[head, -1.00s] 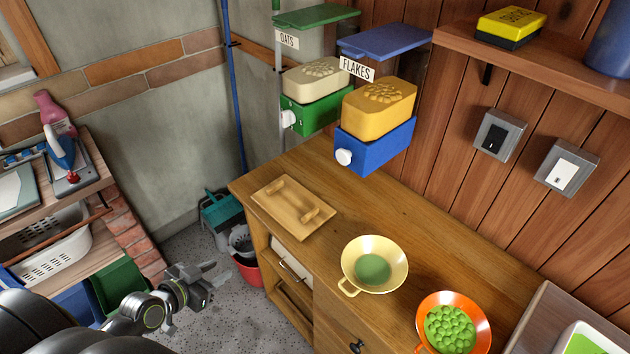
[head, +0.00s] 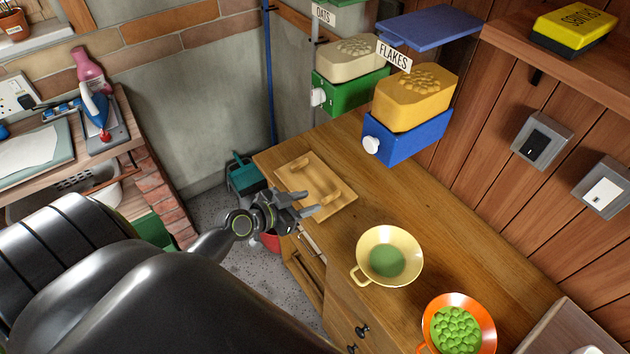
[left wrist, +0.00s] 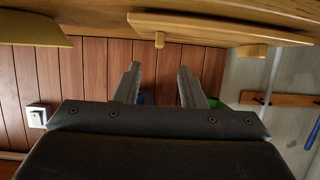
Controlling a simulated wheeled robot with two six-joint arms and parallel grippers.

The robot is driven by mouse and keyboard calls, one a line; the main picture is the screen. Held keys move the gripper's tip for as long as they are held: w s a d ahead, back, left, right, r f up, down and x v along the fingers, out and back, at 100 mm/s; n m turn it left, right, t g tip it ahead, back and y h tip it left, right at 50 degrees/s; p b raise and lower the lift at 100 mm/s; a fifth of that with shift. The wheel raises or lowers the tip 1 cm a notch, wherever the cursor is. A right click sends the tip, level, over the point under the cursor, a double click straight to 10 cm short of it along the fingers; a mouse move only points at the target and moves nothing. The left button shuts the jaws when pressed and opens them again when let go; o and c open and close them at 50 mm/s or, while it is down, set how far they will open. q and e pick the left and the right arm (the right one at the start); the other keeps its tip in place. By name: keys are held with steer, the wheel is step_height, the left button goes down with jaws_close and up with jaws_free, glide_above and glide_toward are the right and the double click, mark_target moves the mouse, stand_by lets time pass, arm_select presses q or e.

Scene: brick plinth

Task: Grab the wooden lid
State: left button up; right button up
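The wooden lid (head: 315,182) is a pale rectangular board with two raised handles, lying on the far left part of the wooden counter. In the left wrist view the picture is upside down, and the lid (left wrist: 215,32) runs along the top with its handles pointing down. My left gripper (head: 312,203) is open and empty at the lid's near left edge, its fingers pointing toward the lid. The two fingers (left wrist: 160,78) show spread apart with nothing between them. I cannot tell whether they touch the lid. My right gripper is not in view.
A cream bowl (head: 403,245) and an orange bowl of green balls (head: 477,302) stand on the counter (head: 440,215) to the right. Blue (head: 408,139) and green (head: 334,93) dispensers hang above the counter behind the lid. A red bucket (head: 270,241) is below.

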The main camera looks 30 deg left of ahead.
mark_target(327, 198)
arm_select(q)
steer(key=shift+x, duration=0.85)
steer(key=shift+w+d+f+p, duration=0.2)
steer(key=shift+w+f+p, duration=0.05)
steer(key=shift+w+p, duration=0.2)
steer(key=shift+f+p+x, duration=0.25)
steer(key=shift+p+x, duration=0.25)
steer(key=shift+x, duration=1.6)
steer(key=shift+s, duration=0.15)
jaws_close()
